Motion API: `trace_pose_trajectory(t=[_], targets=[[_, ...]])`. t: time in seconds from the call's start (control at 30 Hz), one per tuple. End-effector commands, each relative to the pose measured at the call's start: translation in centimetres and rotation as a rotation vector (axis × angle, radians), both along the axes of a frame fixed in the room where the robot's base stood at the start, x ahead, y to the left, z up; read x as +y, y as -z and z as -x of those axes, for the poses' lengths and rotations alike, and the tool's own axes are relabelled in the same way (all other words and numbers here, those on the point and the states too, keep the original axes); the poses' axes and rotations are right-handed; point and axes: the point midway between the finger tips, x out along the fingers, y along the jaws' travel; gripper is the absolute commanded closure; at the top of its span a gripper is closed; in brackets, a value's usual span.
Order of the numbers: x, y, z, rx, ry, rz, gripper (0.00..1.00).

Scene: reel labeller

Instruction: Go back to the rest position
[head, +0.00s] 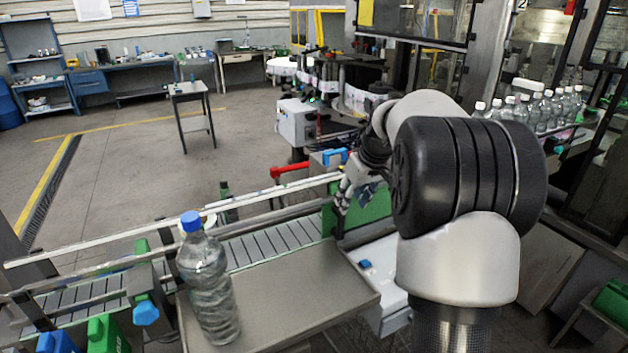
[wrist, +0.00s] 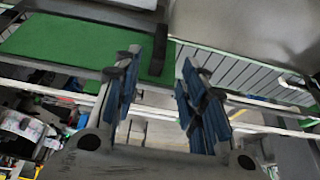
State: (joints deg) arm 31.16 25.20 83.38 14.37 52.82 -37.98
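My gripper (head: 357,195) hangs at the end of my arm, right of the middle in the head view, over the far side of the conveyor by a green panel. In the wrist view my gripper (wrist: 155,85) shows two blue-padded fingers spread apart with nothing between them. The conveyor's slats and rails lie beyond the fingertips. My arm covers part of the machine behind it in the head view.
A clear bottle with a blue cap (head: 208,285) stands upright on a steel tray (head: 285,295) at the front left. The conveyor (head: 275,243) with its metal rails runs behind the tray. Several white-capped bottles (head: 530,110) stand at the right. Open floor (head: 130,180) lies beyond the conveyor.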

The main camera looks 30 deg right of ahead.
Motion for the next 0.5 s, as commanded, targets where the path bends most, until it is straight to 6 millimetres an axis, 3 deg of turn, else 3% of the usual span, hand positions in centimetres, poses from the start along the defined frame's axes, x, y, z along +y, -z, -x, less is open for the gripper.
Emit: trace_pose_trajectory(t=[0.17,0.27,0.37,0.5], targets=[[0.2,-0.1,0.1,0.000,-0.001,0.000,0.62],[1.8,-0.6,0.7,-0.001,-0.005,0.001,0.62],[5.3,-1.7,2.5,0.000,-0.009,0.003,0.62],[11.9,-2.7,7.3,0.003,-0.013,0.003,0.62]])
